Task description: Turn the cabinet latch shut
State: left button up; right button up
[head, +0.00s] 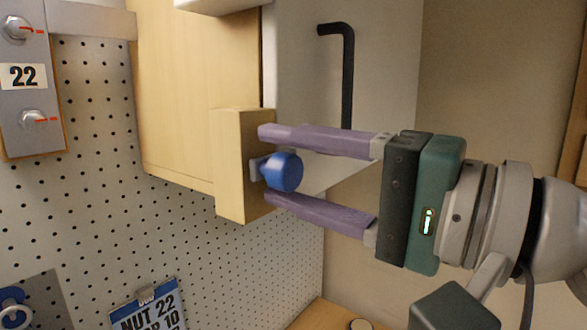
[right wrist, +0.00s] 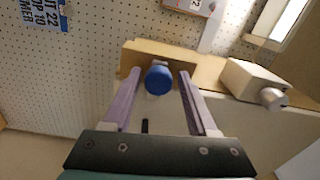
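The cabinet (head: 195,95) has a pale wood side and a grey door (head: 385,60) with a black bar handle (head: 347,75). A wooden block (head: 232,165) sits at the cabinet's lower edge. The latch is a blue round knob (head: 285,172) on a small grey piece in front of this block; it also shows in the right wrist view (right wrist: 158,80). My right gripper (head: 265,165) is open, with one purple finger above the knob and one below it. Gaps show between the knob and both fingers. My left gripper is not in view.
A pegboard (head: 100,120) covers the wall at left, with a grey panel (head: 22,110) labelled 22 and a hanging sign (head: 150,308). In the right wrist view, a pale box with a grey knob (right wrist: 255,82) stands right of the gripper.

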jog(key=shift+o, duration=0.4)
jog(key=shift+d+f, duration=0.1)
jog(key=shift+s+d+f, duration=0.1)
jog(key=shift+s+d, duration=0.05)
jog(key=shift+d, duration=0.05)
jog(key=b+v, duration=0.5)
jog(key=v, duration=0.4)
jog(key=shift+b, duration=0.4)
jog(key=shift+s+d, duration=0.1)
